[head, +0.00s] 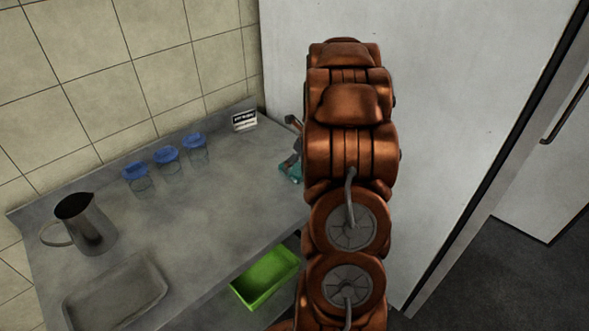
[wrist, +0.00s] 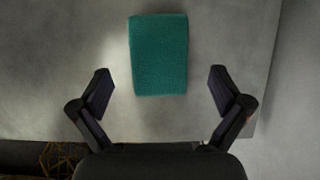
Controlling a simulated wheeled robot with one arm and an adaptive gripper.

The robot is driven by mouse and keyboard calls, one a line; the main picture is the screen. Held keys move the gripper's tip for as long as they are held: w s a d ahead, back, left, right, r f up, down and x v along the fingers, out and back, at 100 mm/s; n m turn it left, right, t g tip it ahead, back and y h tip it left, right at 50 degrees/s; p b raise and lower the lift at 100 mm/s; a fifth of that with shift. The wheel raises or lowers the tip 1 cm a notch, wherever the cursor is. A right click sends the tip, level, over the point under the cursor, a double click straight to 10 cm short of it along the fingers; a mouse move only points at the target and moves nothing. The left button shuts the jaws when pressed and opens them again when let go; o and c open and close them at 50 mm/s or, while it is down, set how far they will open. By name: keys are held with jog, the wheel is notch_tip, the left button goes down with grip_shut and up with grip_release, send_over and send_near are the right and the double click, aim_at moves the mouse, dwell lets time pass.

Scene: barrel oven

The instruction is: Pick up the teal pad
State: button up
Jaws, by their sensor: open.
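The teal pad (wrist: 159,55) lies flat on the grey counter in the wrist view, a rectangular block with its long side running away from my gripper. My gripper (wrist: 160,88) is open, with one finger to each side of the pad's line and nothing between them but the pad's near end. The fingers look apart from the pad. In the head view a small part of the teal pad (head: 290,172) shows at the counter's right end, beside my gripper (head: 292,150). The rest of the pad is hidden behind my arm there.
On the counter (head: 215,215) stand a metal pitcher (head: 88,225), several blue-lidded clear jars (head: 168,163), a small black-and-white sign (head: 244,121) and a metal tray (head: 115,295). A green bin (head: 265,277) sits below. A white wall panel (head: 440,110) rises beyond the counter's right end.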

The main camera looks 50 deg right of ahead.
aim_at(296, 167)
jog(key=shift+p+x, duration=0.45)
jog(key=shift+x, duration=1.3)
jog(key=shift+f+p, duration=0.2)
jog(key=shift+p, duration=0.15)
jog(key=c, duration=1.2)
jog(key=shift+r+b, duration=0.1)
jog(key=shift+b, duration=0.4)
